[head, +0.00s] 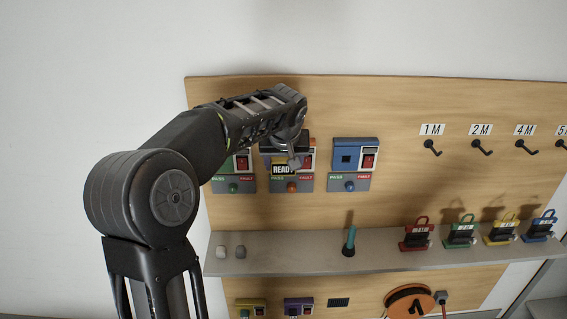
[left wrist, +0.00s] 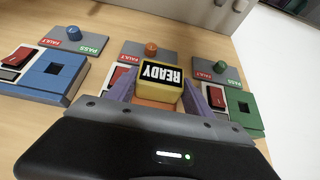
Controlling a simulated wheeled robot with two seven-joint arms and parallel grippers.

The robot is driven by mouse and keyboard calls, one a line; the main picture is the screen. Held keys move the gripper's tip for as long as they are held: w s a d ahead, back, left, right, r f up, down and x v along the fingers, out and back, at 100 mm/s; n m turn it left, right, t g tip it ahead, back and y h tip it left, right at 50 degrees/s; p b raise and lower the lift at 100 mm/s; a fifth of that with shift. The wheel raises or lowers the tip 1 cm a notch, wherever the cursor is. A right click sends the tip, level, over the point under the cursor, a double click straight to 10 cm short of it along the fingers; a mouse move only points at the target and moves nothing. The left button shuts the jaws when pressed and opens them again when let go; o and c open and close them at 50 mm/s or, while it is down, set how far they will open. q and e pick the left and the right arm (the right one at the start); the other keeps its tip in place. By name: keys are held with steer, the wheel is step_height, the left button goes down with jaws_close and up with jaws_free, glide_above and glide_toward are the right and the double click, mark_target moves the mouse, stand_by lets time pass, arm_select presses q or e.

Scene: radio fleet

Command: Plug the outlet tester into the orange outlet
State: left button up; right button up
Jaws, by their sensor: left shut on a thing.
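The outlet tester (head: 283,169) is a yellow block with a black READY display; it also shows in the left wrist view (left wrist: 160,83). My left gripper (head: 290,148) is shut on it at the wall board, in front of the middle outlet. The orange outlet (left wrist: 155,103) shows as a strip of orange beside the tester; my gripper and the tester hide most of it. I cannot tell whether the tester's prongs are in the outlet. The orange knob (head: 292,187) and its PASS/FAULT plate show below. My right gripper is not in view.
A green outlet (left wrist: 240,108) and a blue outlet (head: 345,155) flank the middle one closely. Below, a grey shelf (head: 290,257) carries a teal-handled tool (head: 349,241) and several coloured tagged items. Labelled hooks (head: 432,148) sit at the right. The board above the outlets is bare.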

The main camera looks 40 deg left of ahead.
arm_select(q)
steer(key=shift+w, duration=0.1)
stand_by(0.7)
steer(key=o, duration=1.4)
steer(key=shift+a, duration=0.1)
steer(key=shift+b+v, duration=0.65)
steer(key=shift+v, duration=3.25)
